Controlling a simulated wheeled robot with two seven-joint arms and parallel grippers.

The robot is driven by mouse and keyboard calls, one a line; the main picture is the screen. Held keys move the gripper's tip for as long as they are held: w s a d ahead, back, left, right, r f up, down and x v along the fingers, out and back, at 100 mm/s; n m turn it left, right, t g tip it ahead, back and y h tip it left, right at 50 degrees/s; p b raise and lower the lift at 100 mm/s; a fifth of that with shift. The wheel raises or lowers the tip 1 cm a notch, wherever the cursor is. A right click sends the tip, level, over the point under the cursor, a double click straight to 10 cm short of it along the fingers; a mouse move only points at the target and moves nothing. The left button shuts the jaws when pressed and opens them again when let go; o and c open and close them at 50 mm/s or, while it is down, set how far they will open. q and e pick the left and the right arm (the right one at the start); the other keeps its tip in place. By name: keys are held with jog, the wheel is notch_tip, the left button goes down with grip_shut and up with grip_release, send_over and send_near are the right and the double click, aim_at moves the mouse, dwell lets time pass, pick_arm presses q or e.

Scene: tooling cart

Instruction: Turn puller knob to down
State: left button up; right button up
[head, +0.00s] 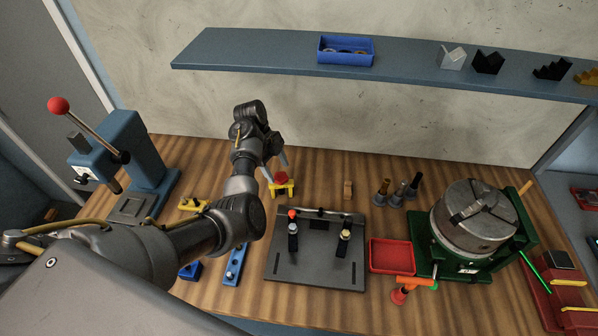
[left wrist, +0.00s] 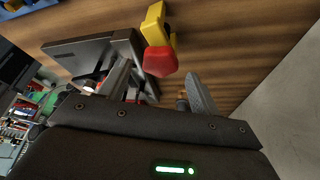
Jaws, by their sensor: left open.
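The puller is a small yellow block (head: 283,190) with a red knob (head: 281,179) on it, standing on the wooden bench near the middle. My left gripper (head: 275,174) is open right at the knob, with one finger on each side of it in the head view. In the left wrist view the red knob (left wrist: 160,62) shows ahead of the gap between the two spread fingers (left wrist: 158,78), with the yellow body (left wrist: 155,28) behind it. I cannot tell whether a finger touches the knob. My right gripper is not in view.
A dark fixture plate (head: 318,275) with two posts lies in front of the puller. A red tray (head: 391,256) and a green-based chuck (head: 475,218) stand to the right. A blue press (head: 125,150) stands at the left. A shelf (head: 260,52) runs above the bench.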

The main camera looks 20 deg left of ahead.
pick_arm(q)
jog(key=shift+s+f, duration=0.25)
jog(key=shift+f, duration=0.45)
jog(key=shift+w+d+f, duration=0.15)
jog(key=shift+w+f, duration=0.05)
jog(key=shift+f, duration=0.1)
jog(key=shift+d+r, duration=0.1)
jog(key=shift+r, duration=0.05)
jog(key=c, duration=1)
jog(key=shift+s+n, duration=0.1)
jog(key=shift+n, duration=0.2)
